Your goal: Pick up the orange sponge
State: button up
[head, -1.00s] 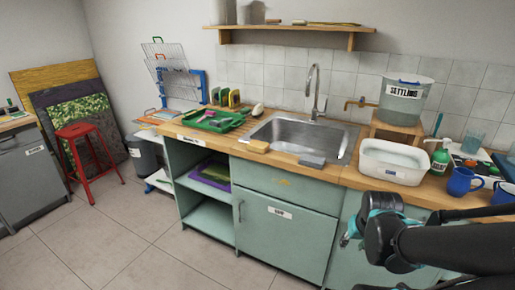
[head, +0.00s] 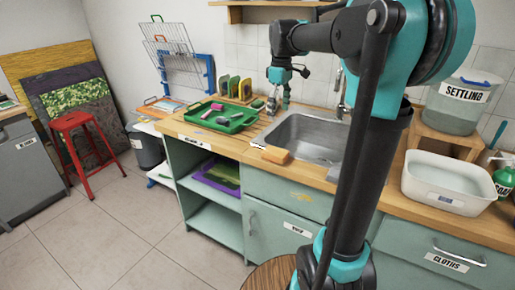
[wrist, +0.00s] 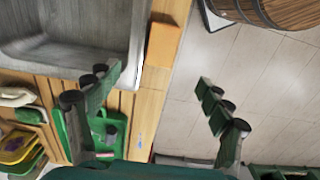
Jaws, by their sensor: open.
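The orange sponge (head: 277,154) is a small block lying on the wooden counter at the front left edge of the sink. In the wrist view the sponge (wrist: 163,45) lies flat near the counter edge, beyond the fingertips and roughly between their lines. My gripper (head: 279,101) is open and empty above the counter's back, near the left end of the sink. In the wrist view its two fingers (wrist: 158,80) are spread wide, with nothing between them. It is apart from the sponge.
The steel sink (head: 300,137) is right of the sponge. A green tray (head: 232,124) with small items stands to the left, with colored upright pieces (head: 233,88) behind it. A white basin (head: 450,185) sits at right. The tap is partly hidden by my arm.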

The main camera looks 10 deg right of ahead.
send_over(275, 151)
jog(key=f, duration=1.1)
jog(key=shift+w+d, duration=0.25)
jog(key=shift+w, duration=0.05)
jog(key=shift+s+a+f, duration=0.1)
jog(key=shift+s+f, duration=0.05)
jog(key=shift+f, duration=1.4)
jog(key=shift+s+a+f, duration=0.1)
jog(key=shift+f, duration=1.45)
jog(key=shift+c, duration=0.4)
jog(key=c, duration=0.8)
